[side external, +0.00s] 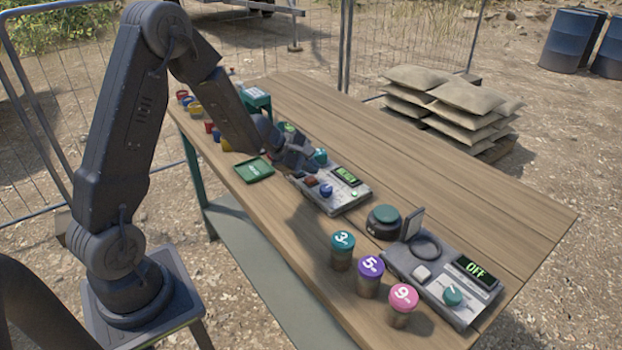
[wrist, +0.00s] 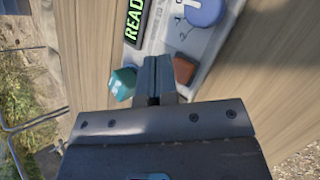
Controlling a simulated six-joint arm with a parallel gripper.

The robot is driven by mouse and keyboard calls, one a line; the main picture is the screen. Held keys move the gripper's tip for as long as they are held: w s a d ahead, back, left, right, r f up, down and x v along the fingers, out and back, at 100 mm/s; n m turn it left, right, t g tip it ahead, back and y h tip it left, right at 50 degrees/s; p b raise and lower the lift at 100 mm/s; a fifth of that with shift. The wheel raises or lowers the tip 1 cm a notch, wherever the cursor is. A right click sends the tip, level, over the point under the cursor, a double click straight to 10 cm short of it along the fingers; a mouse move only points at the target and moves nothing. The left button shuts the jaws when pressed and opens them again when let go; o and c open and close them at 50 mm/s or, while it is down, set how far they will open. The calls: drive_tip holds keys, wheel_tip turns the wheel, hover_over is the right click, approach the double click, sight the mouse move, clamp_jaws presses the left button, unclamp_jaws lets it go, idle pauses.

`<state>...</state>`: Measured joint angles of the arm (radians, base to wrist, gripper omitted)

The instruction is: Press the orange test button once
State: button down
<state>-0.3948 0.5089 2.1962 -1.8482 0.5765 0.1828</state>
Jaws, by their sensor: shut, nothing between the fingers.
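The control box (side external: 335,200) stands on the wooden table with a lit green display (side external: 345,175); in the wrist view the display (wrist: 134,22) reads "READ", cut off at the edge. A dull orange-brown button (side external: 311,181) sits on the box's near left part, and it also shows in the wrist view (wrist: 185,70), just right of my fingertips. My gripper (wrist: 154,66) is shut and empty, its tips over the box's edge between that button and a teal piece (wrist: 122,82). Contact with the button cannot be made out. A blue knob (side external: 326,190) is on the box.
A green tray (side external: 255,169) lies left of the box. A dark round pot with a teal top (side external: 385,216), a second box reading OFF (side external: 440,284) and jars numbered 3 (side external: 342,252), 5 (side external: 370,276) and 9 (side external: 402,305) stand to the right. The table's back right is clear.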

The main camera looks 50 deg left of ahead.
sight(310, 180)
drive_tip(key=shift+f, duration=0.15)
drive_tip(key=shift+f, duration=0.3)
idle(0.3)
drive_tip(key=shift+f, duration=0.55)
idle(0.6)
drive_tip(key=shift+r, duration=1)
drive_tip(key=shift+r, duration=2.5)
